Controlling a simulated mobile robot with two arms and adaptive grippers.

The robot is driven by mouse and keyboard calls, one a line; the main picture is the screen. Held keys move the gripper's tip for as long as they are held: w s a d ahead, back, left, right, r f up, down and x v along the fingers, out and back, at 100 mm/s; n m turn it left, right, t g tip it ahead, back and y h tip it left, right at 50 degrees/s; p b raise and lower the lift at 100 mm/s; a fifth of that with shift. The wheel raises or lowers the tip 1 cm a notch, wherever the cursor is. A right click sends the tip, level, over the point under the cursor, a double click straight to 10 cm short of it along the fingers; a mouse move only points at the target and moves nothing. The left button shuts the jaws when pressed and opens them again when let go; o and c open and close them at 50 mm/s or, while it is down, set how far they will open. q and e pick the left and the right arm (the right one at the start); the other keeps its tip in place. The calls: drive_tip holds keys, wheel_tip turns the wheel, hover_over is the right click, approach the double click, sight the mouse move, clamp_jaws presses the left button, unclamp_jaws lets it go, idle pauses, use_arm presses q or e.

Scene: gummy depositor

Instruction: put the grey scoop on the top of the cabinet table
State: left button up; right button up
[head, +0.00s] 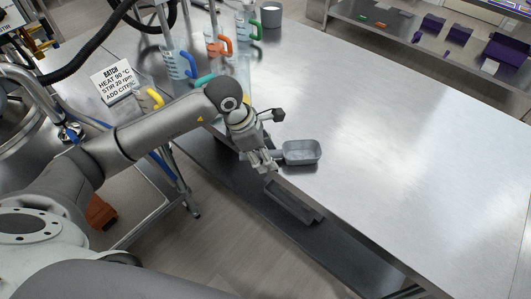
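The grey scoop (302,151) is a small rectangular metal pan with a short handle on its left. It is level, at the near-left edge of the steel cabinet table (400,165). A dark patch shows on the tabletop just below it; I cannot tell whether it touches the top or is slightly above it. My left gripper (268,164) is at the table's edge, its fingers close together around the scoop's handle and hiding the handle's end. My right gripper is not in view.
Jugs with blue (190,64), orange (225,46) and teal handles and a grey cup (271,15) stand at the back left. A batch sign (112,80) is at left. A dark lower shelf (255,198) lies below the table edge. The tabletop's middle and right are clear.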

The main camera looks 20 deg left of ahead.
use_arm(q)
drive_tip(key=shift+s+a+r+p, duration=0.15)
drive_tip(key=shift+r+p, duration=0.15)
drive_tip(key=shift+p, duration=0.25)
drive_tip(key=b+v, duration=0.1)
drive_tip(key=v, duration=1.1)
drive_tip(key=shift+w+r, duration=0.25)
drive_tip(key=shift+r, duration=0.05)
